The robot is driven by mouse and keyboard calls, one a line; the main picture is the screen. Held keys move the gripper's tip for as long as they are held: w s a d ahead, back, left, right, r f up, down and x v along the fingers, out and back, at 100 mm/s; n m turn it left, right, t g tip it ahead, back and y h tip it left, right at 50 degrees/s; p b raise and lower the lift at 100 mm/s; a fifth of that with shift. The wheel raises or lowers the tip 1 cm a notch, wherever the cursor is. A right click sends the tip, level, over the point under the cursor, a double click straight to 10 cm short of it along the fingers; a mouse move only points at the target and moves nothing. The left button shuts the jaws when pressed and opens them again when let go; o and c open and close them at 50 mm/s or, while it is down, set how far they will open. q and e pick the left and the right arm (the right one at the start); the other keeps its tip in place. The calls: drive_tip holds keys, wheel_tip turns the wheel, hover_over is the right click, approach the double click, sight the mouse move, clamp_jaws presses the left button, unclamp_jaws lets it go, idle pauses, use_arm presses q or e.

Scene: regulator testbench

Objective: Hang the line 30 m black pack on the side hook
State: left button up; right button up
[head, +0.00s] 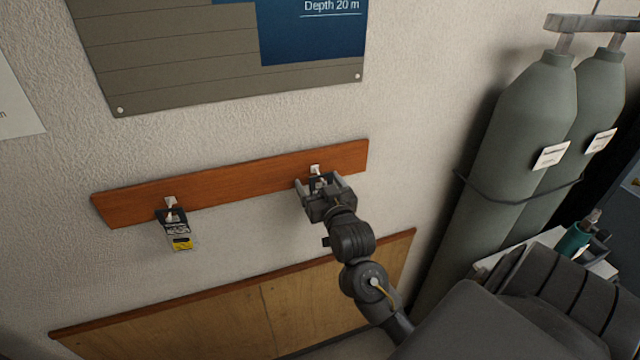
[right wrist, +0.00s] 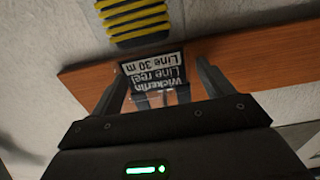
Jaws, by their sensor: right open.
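My right gripper (head: 318,181) is at the right hook (head: 315,168) of the wooden rail, its fingers open. In the right wrist view, a black card (right wrist: 153,72) reading "Wickerfin Line reel Line 30 m" appears upside down between the open fingers (right wrist: 163,78). A yellow ribbed part with dark gaps (right wrist: 134,18) shows beyond the card. In the head view my gripper mostly hides this pack, so I cannot tell how it sits on the hook. Another pack (head: 177,232), dark with a yellow patch, hangs at the left hook (head: 170,202). My left gripper is not in view.
The brown rail (head: 240,184) is fixed to a rough pale wall. A large board (head: 190,70) is above it and wood panelling (head: 250,315) below. Grey cylinders (head: 510,150) stand at the right. The rail between the hooks is bare.

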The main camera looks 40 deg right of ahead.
drive_tip(key=v, duration=1)
drive_tip(key=shift+s+a, duration=0.2)
drive_tip(key=shift+s, duration=0.15)
drive_tip(key=shift+b, duration=0.3)
